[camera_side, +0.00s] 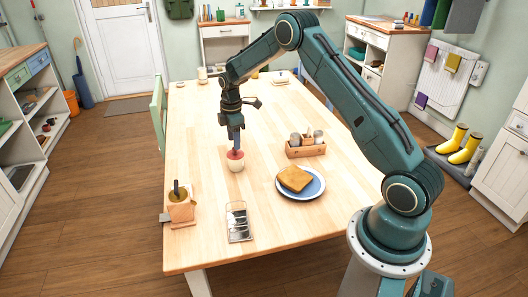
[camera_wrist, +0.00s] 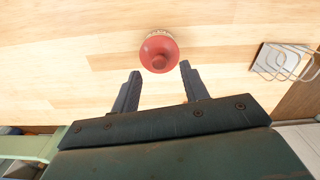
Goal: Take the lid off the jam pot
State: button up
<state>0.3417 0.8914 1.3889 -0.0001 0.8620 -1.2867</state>
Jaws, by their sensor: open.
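The jam pot (camera_side: 237,166) is a small cream pot on the wooden table, near its front half. Its red lid (camera_side: 235,155) sits on top and shows as a red disc in the wrist view (camera_wrist: 159,54). My gripper (camera_side: 236,148) is directly above the pot, pointing down. In the wrist view its two dark fingers (camera_wrist: 160,80) are apart with nothing between them, and the lid appears just beyond the fingertips. Whether a finger touches the lid cannot be told.
A metal toast rack (camera_side: 239,222) stands in front of the pot. A blue plate with toast (camera_side: 296,181) and a wooden caddy with jars (camera_side: 306,147) are to the right. A wooden block-like holder (camera_side: 181,212) is at front left. Bare table lies left of the pot.

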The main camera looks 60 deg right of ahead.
aim_at(235, 152)
jog(key=shift+f, duration=1.45)
jog(key=shift+c, duration=0.5)
grip_shut()
